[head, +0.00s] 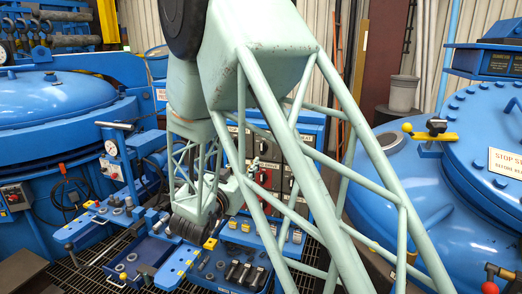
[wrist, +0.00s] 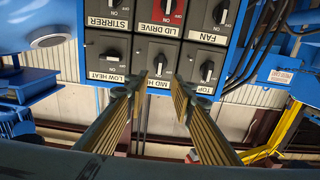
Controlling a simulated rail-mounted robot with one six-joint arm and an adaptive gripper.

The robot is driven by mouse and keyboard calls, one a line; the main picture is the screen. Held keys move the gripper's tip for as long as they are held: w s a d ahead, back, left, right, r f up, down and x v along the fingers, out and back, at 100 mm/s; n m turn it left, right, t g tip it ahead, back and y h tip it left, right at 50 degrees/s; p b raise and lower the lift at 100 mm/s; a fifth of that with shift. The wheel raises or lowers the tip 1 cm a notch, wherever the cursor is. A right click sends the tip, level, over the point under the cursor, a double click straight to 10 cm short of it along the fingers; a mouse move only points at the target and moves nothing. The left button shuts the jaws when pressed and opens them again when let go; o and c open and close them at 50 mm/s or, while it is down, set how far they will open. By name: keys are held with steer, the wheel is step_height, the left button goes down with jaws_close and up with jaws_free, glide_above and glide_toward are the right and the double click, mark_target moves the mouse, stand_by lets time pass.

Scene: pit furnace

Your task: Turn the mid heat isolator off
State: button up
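The mid heat isolator (wrist: 158,66) is a black rotary knob on a dark grey box, central in the lower row of the wrist view. Its handle looks roughly upright in the picture. My gripper (wrist: 160,88) is open, its two fingers apart on either side of the mid heat box, with the knob between and just beyond the tips. I see no contact with the knob. The fingers partly cover the mid heat label. In the head view, my arm hides much of the isolator panel (head: 309,127).
The low heat isolator (wrist: 112,54), its handle lying sideways, is left of the mid one. The top isolator (wrist: 206,72), handle upright, is right. Stirrer, lid drive (red) and fan isolators (wrist: 220,14) line the row above. Cables (wrist: 262,45) run beside the panel.

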steer(key=b+x, duration=0.1)
steer(key=x, duration=1.2)
steer(key=shift+w+d+b, duration=0.2)
steer(key=shift+w+b, duration=0.15)
steer(key=shift+c, duration=0.3)
jaws_close()
